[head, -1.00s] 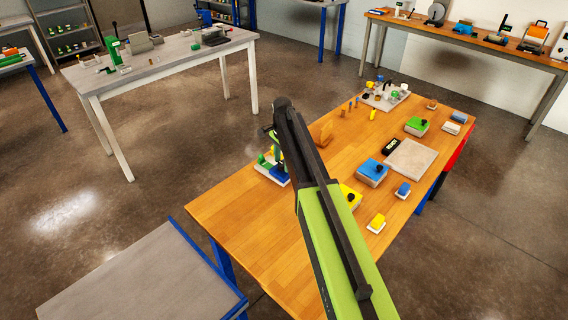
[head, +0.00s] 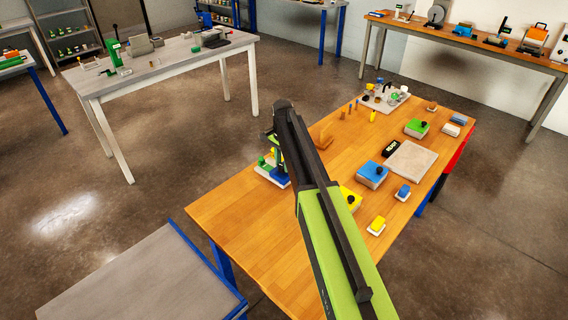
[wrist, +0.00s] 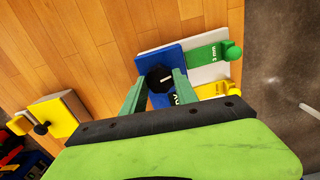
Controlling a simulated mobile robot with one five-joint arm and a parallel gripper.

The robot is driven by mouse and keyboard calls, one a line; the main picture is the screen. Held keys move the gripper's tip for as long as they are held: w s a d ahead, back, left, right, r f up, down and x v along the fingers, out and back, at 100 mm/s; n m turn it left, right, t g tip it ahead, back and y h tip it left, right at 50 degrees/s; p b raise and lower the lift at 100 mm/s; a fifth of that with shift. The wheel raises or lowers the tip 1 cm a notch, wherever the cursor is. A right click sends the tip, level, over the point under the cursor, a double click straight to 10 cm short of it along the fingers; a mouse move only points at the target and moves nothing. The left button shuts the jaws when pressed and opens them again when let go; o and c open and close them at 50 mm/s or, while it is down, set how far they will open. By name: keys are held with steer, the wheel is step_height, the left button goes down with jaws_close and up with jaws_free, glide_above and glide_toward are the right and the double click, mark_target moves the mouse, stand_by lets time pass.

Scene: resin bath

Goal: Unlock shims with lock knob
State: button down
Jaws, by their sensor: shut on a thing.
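In the wrist view my gripper (wrist: 158,84) has its two green fingers closed on the sides of the black lock knob (wrist: 160,77), which bears a white line. The knob sits on a blue block (wrist: 148,62) on a white base (wrist: 207,72). A green shim (wrist: 208,55) marked 3 mm, with a round green grip, sticks out to the right of the block. A yellow shim (wrist: 218,90) lies below it, partly hidden by my gripper. In the head view the shim fixture (head: 270,172) stands at the table's left edge, partly hidden by my arm.
The wooden table (head: 235,210) also bears yellow, blue (head: 372,173) and green (head: 416,128) boxes with black knobs, a pale plate (head: 410,160) and a tray of small parts (head: 385,100). A grey bench (head: 140,275) stands at the lower left.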

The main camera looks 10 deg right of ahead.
steer(key=n, duration=0.4)
steer(key=shift+a+n, duration=0.15)
steer(key=shift+n, duration=0.15)
steer(key=n, duration=0.3)
steer(key=shift+n, duration=0.4)
steer(key=n, duration=0.3)
steer(key=shift+n, duration=2.1)
steer(key=c, duration=0.9)
jaws_free()
steer(key=shift+c, duration=0.2)
